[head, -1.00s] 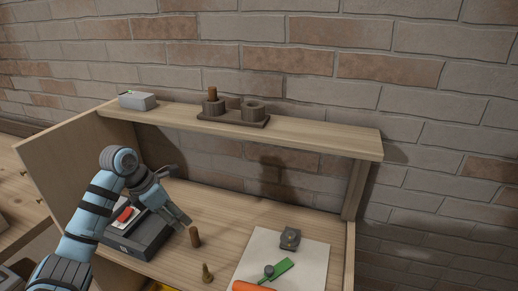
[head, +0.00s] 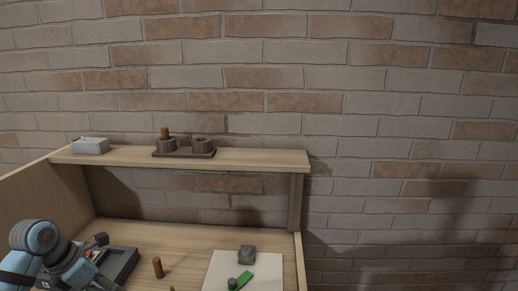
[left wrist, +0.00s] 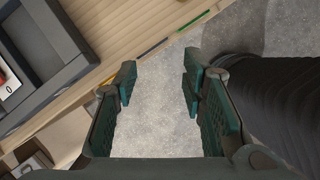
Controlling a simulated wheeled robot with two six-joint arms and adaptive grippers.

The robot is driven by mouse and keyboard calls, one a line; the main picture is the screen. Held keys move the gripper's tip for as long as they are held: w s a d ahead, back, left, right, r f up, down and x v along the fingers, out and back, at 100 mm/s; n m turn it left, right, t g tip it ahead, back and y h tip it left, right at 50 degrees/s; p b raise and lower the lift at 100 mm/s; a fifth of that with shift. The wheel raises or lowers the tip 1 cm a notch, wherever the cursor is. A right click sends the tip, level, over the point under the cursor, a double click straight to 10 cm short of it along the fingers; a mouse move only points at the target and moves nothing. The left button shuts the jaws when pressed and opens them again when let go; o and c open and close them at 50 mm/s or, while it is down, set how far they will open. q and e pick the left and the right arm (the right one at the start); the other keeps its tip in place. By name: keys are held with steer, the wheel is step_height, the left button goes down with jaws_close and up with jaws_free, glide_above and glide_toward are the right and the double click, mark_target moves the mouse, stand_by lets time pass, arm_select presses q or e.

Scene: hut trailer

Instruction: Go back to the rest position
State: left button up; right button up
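My left gripper (left wrist: 157,88) is open and empty in the left wrist view, with grey floor visible between its fingers. In the head view my left arm is folded low at the left, in front of a dark tray (head: 118,262) on the wooden desk (head: 190,240). The tray also shows at the upper left of the left wrist view (left wrist: 60,62). The fingertips cannot be made out clearly in the head view. My right gripper is not in any view.
A brown peg (head: 157,267) stands on the desk. A pale sheet (head: 220,268) holds a grey block (head: 247,254) and a green piece (head: 241,281). The upper shelf (head: 255,159) bears a grey box (head: 91,145) and a dark holder (head: 184,153). A brick wall (head: 400,130) stands behind.

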arm_select(q)
steer(key=w+d+r+t+h, duration=0.1)
steer(key=w+d+t+h, duration=0.25)
steer(key=d, duration=0.75)
steer(key=d+r+n+t+h, duration=0.7)
steer(key=d+r+t, duration=0.15)
steer(key=r, duration=0.25)
steer(key=s+a+f+n+t+y, duration=0.1)
steer(key=s+a+f+n+y, duration=0.35)
steer(key=n+y, duration=0.7)
steer(key=s+a+f+n+t+y, duration=0.15)
steer(key=a+f+n+y, duration=0.5)
steer(key=n, duration=0.95)
steer(key=s+f+n+g+h, duration=0.1)
steer(key=s+f+n+g, duration=0.5)
steer(key=s+f+g, duration=0.5)
steer(key=s+d+f+g+h, duration=0.2)
steer(key=s+d+f, duration=0.15)
steer(key=s, duration=0.25)
steer(key=s+d+f+g+h, duration=0.1)
steer(key=s+d+f, duration=0.25)
steer(key=s, duration=0.25)
step_height(320, 180, down, 21)
steer(key=s+a+n+g, duration=0.1)
steer(key=s+a+g, duration=0.1)
steer(key=s+a, duration=0.1)
steer(key=s+f, duration=1.1)
steer(key=s, duration=0.2)
steer(key=shift+f+g, duration=0.3)
steer(key=shift+g, duration=0.15)
